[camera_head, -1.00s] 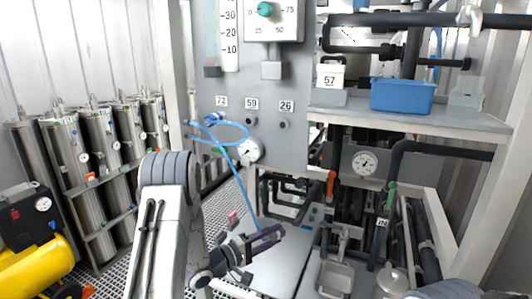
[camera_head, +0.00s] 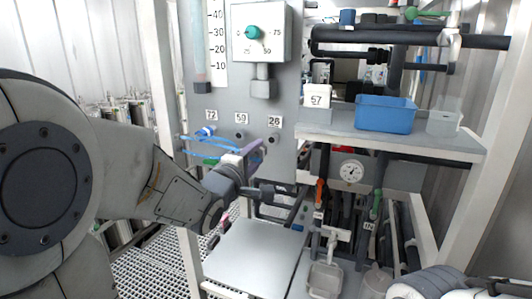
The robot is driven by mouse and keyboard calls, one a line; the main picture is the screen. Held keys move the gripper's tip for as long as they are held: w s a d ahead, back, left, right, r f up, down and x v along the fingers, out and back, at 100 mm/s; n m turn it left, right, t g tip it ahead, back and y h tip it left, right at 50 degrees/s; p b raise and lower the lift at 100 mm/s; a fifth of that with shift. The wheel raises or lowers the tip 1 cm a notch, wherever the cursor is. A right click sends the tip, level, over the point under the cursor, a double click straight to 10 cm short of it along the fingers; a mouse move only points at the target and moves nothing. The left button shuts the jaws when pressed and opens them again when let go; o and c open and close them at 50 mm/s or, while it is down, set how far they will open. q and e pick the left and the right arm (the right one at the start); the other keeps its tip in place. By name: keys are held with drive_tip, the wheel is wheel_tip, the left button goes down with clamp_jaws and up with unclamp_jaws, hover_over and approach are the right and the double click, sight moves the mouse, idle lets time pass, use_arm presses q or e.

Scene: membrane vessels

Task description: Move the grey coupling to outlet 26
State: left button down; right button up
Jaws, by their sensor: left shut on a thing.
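My left gripper (camera_head: 258,150), with purplish fingers, is raised in front of the grey panel, just below and between outlet 59 (camera_head: 241,134) and outlet 26 (camera_head: 272,138). It is shut on the end of the blue hose (camera_head: 222,146), where the grey coupling is; the fingers hide most of the coupling. Outlet 26 shows as a small dark port under its label, with nothing seen on it. A blue fitting (camera_head: 206,131) sits at outlet 72. I cannot tell whether the held coupling touches the panel. My right gripper is out of view.
Dark pipes and another gauge (camera_head: 351,171) are below. A flat grey plate (camera_head: 254,258) lies under my gripper.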

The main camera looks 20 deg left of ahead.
sight(272, 140)
use_arm(q)
drive_tip(key=shift+w, duration=0.15)
drive_tip(key=shift+w+d, duration=0.1)
drive_tip(key=shift+w, duration=2.7)
drive_tip(key=shift+d+b, duration=0.1)
drive_tip(key=shift+b, duration=0.3)
idle(0.4)
drive_tip(key=shift+w, duration=0.5)
idle(0.3)
drive_tip(key=shift+c, duration=1.7)
unclamp_jaws()
drive_tip(key=shift+b, duration=0.3)
